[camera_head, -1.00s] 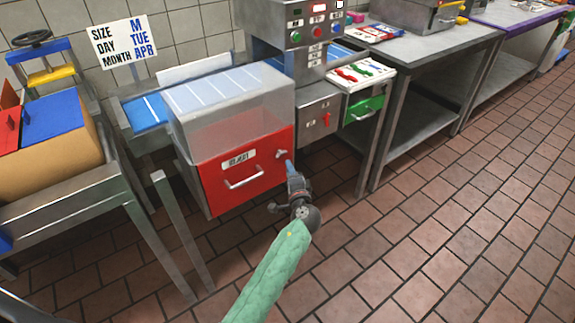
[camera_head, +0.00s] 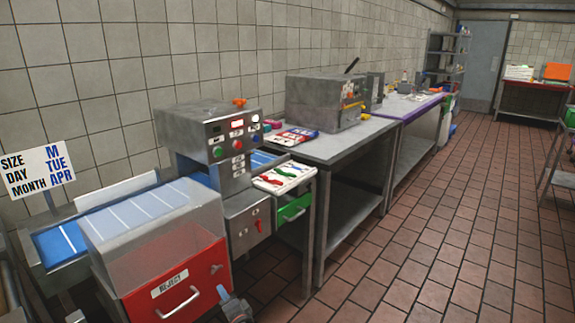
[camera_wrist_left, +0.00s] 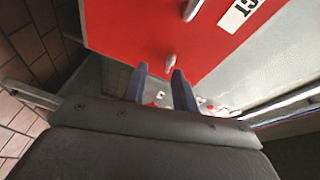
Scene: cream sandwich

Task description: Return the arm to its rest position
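My left gripper (camera_head: 223,291) shows at the bottom edge of the head view, just in front of the red panel (camera_head: 180,292) marked REJECT, below its small metal knob (camera_head: 215,269). In the left wrist view its two blue-grey fingers (camera_wrist_left: 160,70) stand apart with nothing held between them. The knob (camera_wrist_left: 170,61) shows just beyond the fingertips. Whether a fingertip touches it I cannot tell. Most of my left arm is out of the head view. My right gripper is in neither view.
A clear bin (camera_head: 150,236) sits above the red panel. A control box (camera_head: 212,135) with buttons stands behind it. A green drawer (camera_head: 294,208) and a steel table (camera_head: 330,150) lie farther right. The tiled floor (camera_head: 430,250) on the right is open.

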